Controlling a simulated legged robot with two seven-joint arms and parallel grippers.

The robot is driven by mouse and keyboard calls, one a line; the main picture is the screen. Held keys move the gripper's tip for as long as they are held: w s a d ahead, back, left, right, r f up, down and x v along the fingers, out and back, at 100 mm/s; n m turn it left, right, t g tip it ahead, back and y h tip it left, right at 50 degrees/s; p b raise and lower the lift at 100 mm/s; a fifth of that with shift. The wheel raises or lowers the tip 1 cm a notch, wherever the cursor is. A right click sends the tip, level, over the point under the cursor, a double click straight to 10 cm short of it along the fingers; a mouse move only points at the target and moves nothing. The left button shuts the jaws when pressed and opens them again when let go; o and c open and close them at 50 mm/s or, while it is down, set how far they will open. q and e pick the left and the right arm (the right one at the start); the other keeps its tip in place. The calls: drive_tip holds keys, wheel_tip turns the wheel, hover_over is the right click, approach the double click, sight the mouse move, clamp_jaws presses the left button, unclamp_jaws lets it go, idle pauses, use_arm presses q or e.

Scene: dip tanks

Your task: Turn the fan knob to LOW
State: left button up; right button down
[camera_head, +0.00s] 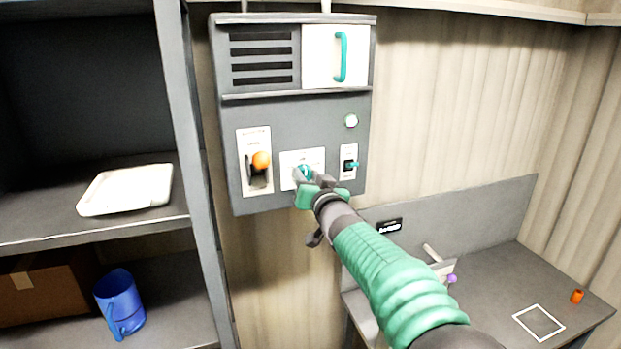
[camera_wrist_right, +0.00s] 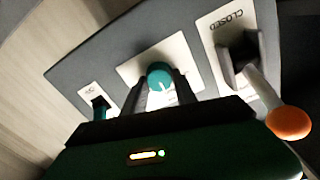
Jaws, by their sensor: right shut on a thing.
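The fan knob (camera_head: 304,171) is a small teal dial on a white plate in the lower middle of the grey wall panel (camera_head: 300,110). In the right wrist view the knob (camera_wrist_right: 160,76) shows a white pointer line, and the fingers of my right gripper (camera_wrist_right: 168,92) stand on either side of it. My right gripper (camera_head: 307,180) is shut on the knob at the panel. The labels around the knob are too small or covered to read, so its setting cannot be told. My left gripper is not in view.
Left of the knob is a lever with an orange ball (camera_head: 261,160); right of it is a small teal switch (camera_head: 350,164). A round white button (camera_head: 351,120) sits above. A shelf upright (camera_head: 190,150) stands at left. A bench (camera_head: 490,290) lies lower right.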

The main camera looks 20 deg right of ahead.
drive_tip(key=shift+d+f+n+b, duration=0.1)
drive_tip(key=shift+f+n+b, duration=0.25)
drive_tip(key=shift+n+b, duration=0.4)
drive_tip(key=shift+b, duration=0.45)
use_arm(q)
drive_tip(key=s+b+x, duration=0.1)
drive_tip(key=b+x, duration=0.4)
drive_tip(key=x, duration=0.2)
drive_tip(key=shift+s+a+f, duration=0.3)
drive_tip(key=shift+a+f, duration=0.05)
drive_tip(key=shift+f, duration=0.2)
use_arm(e)
drive_tip(key=shift+a+n, duration=0.2)
drive_tip(key=shift+n, duration=4.95)
drive_tip(key=c, duration=1.1)
unclamp_jaws()
drive_tip(key=shift+c, duration=0.2)
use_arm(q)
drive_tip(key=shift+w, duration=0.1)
use_arm(e)
drive_tip(key=shift+o, duration=0.7)
drive_tip(key=shift+r, duration=0.1)
